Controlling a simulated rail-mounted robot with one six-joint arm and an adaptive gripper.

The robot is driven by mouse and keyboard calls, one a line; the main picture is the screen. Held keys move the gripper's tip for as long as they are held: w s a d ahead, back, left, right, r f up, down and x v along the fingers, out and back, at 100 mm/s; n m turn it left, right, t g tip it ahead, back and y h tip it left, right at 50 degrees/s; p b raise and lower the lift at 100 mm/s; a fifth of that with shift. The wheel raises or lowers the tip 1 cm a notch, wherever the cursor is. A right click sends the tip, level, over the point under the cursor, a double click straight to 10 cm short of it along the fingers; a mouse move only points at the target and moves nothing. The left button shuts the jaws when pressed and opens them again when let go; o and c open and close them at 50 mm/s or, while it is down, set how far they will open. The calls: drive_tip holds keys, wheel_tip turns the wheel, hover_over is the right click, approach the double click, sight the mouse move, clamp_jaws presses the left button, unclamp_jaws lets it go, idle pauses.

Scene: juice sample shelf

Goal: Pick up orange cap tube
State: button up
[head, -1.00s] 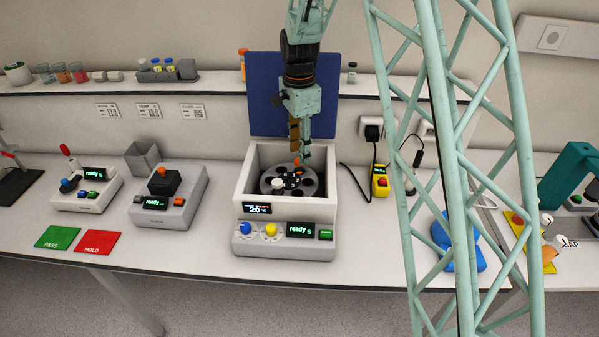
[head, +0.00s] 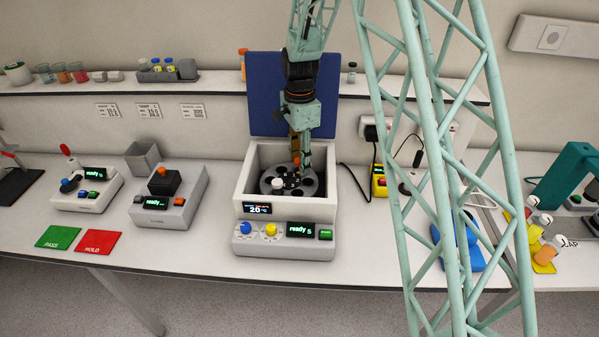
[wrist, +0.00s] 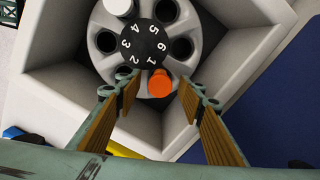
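My gripper (wrist: 159,92) is open, with one tan-padded finger on each side of the orange cap. I see gaps between the pads and the cap. In the head view my gripper (head: 300,170) reaches down into the open white centrifuge (head: 240,195), and the fingers mostly cover the orange cap. The tube's body is hidden in the rotor.
A white-capped tube (wrist: 118,7) stands in another rotor hole; several holes are empty. The centrifuge walls (wrist: 60,95) surround the rotor closely, and its blue lid (head: 265,95) stands open behind. An orange-topped tube (head: 243,58) stands on the back shelf.

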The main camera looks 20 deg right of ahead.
drive_tip(key=shift+c, duration=0.5)
drive_tip(key=c, duration=0.8)
drive_tip(key=shift+c, duration=0.2)
drive_tip(key=shift+r, duration=0.1)
drive_tip(key=shift+c, duration=0.2)
drive_tip(key=shift+r, duration=4.95)
drive_tip(key=shift+r, duration=0.1)
